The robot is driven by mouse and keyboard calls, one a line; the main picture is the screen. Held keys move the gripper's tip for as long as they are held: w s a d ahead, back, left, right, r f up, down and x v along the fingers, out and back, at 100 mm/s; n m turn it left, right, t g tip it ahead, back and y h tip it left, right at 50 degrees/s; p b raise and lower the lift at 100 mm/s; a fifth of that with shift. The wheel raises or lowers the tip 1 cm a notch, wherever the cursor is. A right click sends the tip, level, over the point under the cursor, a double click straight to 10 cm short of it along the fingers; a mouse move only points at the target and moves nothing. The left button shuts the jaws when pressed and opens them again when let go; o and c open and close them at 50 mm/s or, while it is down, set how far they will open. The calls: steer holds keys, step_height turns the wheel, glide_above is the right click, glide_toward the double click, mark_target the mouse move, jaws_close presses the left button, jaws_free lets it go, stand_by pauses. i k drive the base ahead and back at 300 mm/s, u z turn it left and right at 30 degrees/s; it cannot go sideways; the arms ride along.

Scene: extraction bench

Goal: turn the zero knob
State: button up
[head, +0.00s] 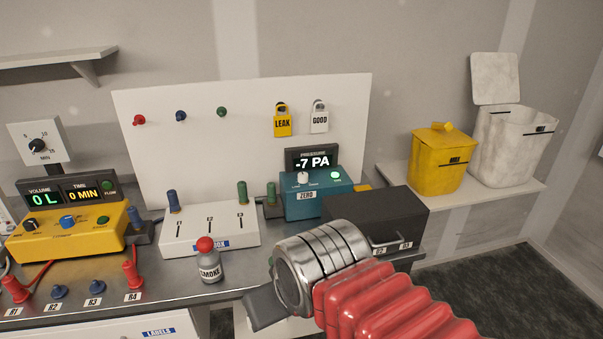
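The zero knob (303,178) is a small pale knob on top of a teal pressure box (331,205) labelled ZERO, towards the back right of the bench. The display (312,162) above it reads -7 PA, and a green button (335,175) glows to the knob's right. My gripper (264,309) is at the bench's front edge, below and in front of the box, apart from the knob. Only a dark grey part of it shows past my metal wrist, so its opening is hidden.
A smoke bottle (209,265) with a red cap stands by the front edge, left of my gripper. A white box (208,235) with upright plugs lies left of the teal box. A dark drawer box (385,220) stands at right, partly behind my wrist.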

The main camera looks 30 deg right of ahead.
mark_target(303, 177)
steer(key=z, duration=0.05)
steer(key=i, duration=1)
steer(key=u, duration=0.05)
